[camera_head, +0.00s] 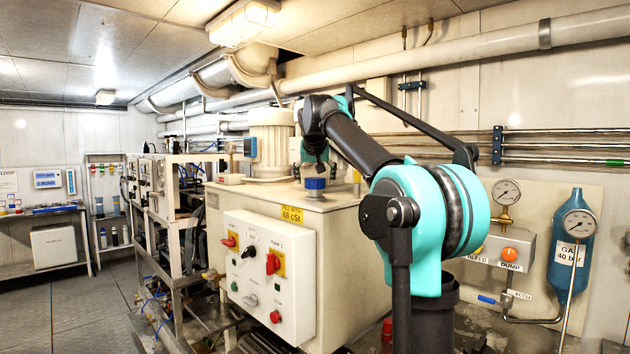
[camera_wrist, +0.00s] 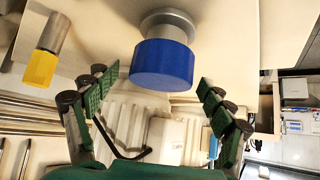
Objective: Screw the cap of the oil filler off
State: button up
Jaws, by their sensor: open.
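The oil filler cap (camera_head: 315,184) is a blue cylinder on a short grey neck, on top of the cream tank (camera_head: 340,240). In the wrist view the blue cap (camera_wrist: 162,66) shows large, on its round metal neck (camera_wrist: 168,24). My gripper (camera_wrist: 150,100) has its green-padded fingers spread wide, one on each side of the cap. The fingers appear apart from the cap, and nothing is between them but the cap's near end. In the head view my arm reaches over the tank and its end is above the cap; the fingers are hard to make out there.
A yellow-capped metal fitting (camera_wrist: 42,62) stands beside the cap in the wrist view. A white motor (camera_head: 270,142) stands behind the cap on the tank. A control box (camera_head: 268,277) with switches is on the tank's front. Gauges and a blue bottle (camera_head: 571,240) are at the right.

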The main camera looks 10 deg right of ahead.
jog(key=shift+w+f, duration=0.15)
jog(key=shift+f, duration=0.05)
jog(key=shift+c, duration=0.6)
jog(key=c, duration=1.5)
jog(key=shift+c, duration=0.2)
jog(key=shift+n+y, duration=1.5)
jog(key=shift+n, duration=0.4)
jog(key=shift+n+g+y, duration=0.4)
jog(key=shift+n+y, duration=0.9)
jog(key=shift+n, duration=0.5)
jog(key=n+g+y, duration=0.2)
jog(key=n, duration=0.2)
jog(key=shift+y, duration=0.3)
jog(key=shift+n+g+y, duration=0.7)
jog(key=shift+n+g, duration=0.5)
jog(key=shift+n, duration=0.6)
